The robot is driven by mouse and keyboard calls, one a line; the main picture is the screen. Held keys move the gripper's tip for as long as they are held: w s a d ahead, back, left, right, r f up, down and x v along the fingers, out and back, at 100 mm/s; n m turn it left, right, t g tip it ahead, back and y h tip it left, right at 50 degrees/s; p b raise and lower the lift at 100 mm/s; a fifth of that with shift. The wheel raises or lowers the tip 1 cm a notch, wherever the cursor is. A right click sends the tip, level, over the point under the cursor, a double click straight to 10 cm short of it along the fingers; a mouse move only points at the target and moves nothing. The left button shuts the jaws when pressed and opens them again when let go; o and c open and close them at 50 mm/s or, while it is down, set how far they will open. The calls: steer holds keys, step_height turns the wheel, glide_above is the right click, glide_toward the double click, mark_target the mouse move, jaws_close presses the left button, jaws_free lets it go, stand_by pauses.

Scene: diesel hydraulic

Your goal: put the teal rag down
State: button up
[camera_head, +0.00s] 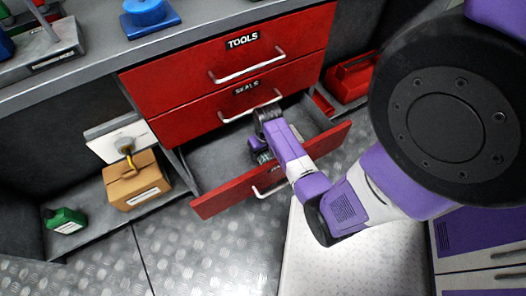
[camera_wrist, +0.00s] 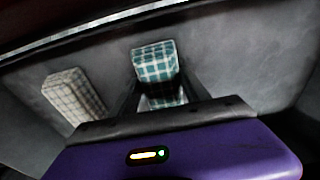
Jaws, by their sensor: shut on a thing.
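The teal checked rag (camera_wrist: 153,62) shows in the wrist view, folded, between the fingers of my gripper (camera_wrist: 160,92). My gripper is shut on it. The grey drawer floor lies around the rag in the wrist view. I cannot tell whether the rag touches the floor.
A beige checked rag (camera_wrist: 75,95) lies in the drawer, left of my gripper. Two shut red drawers, labelled TOOLS (camera_head: 243,40) and SEALS (camera_head: 246,87), sit above the open one. A cardboard box (camera_head: 135,181) and a green jug (camera_head: 64,220) stand on the left shelf.

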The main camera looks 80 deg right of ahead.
mark_target(265, 153)
steer(key=shift+f, duration=0.15)
steer(key=o, duration=1.3)
step_height(265, 153, up, 12)
steer(key=a+p, duration=0.1)
steer(key=p, duration=0.3)
steer(key=shift+s, duration=0.45)
